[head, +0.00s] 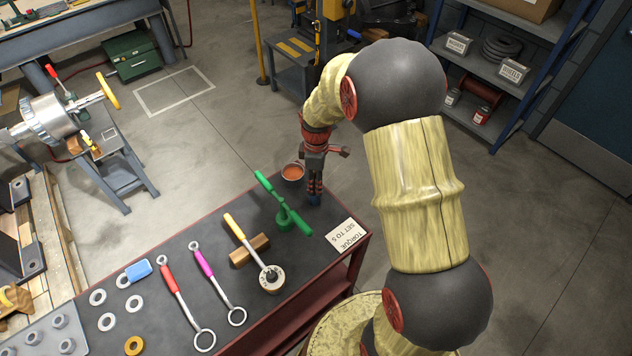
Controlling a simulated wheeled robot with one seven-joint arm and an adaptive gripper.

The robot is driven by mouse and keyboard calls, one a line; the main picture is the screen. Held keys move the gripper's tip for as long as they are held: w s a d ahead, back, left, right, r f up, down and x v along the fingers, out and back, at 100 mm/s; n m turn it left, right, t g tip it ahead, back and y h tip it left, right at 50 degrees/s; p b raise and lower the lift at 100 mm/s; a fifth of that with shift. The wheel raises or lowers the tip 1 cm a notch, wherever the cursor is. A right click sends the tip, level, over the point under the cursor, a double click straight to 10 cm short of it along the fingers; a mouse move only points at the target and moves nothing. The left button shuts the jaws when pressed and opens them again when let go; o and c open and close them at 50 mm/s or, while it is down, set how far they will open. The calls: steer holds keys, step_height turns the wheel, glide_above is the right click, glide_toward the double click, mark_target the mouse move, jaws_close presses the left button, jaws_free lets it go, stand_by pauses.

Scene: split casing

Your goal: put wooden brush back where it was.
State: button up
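My gripper (315,196) points down at the far right end of the dark workbench top (160,262), just right of a small pot with orange-brown contents (292,171). I cannot make out a wooden brush clearly. A brown wooden block (242,256) lies mid-bench, under or against a yellow-handled tool (234,227); its underside is hidden.
Red (171,280) and magenta (205,264) wrenches, several washers and a blue-tagged item (138,270) lie further left. Shelving (500,60) stands behind.

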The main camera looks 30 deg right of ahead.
step_height(320, 180, up, 12)
steer(key=shift+r+p, duration=0.1)
steer(key=shift+p, duration=1.15)
steer(key=s+a+r+m+t, duration=0.2)
steer(key=s+a+r+m, duration=0.15)
steer(key=s+r, duration=0.4)
steer(key=s+a+r+m+t, duration=0.25)
steer(key=s+a+r, duration=0.3)
steer(key=r, duration=0.35)
steer(key=s+a+r+m+t, duration=0.1)
steer(key=s+m, duration=0.3)
steer(key=s, duration=0.6)
steer(key=shift+a+r+m, duration=0.4)
steer(key=shift+a+r, duration=0.1)
steer(key=shift+a, duration=0.05)
step_height(320, 180, down, 2)
steer(key=shift+s+f+b, duration=0.1)
steer(key=shift+f+b, duration=0.15)
steer(key=shift+b, duration=1)
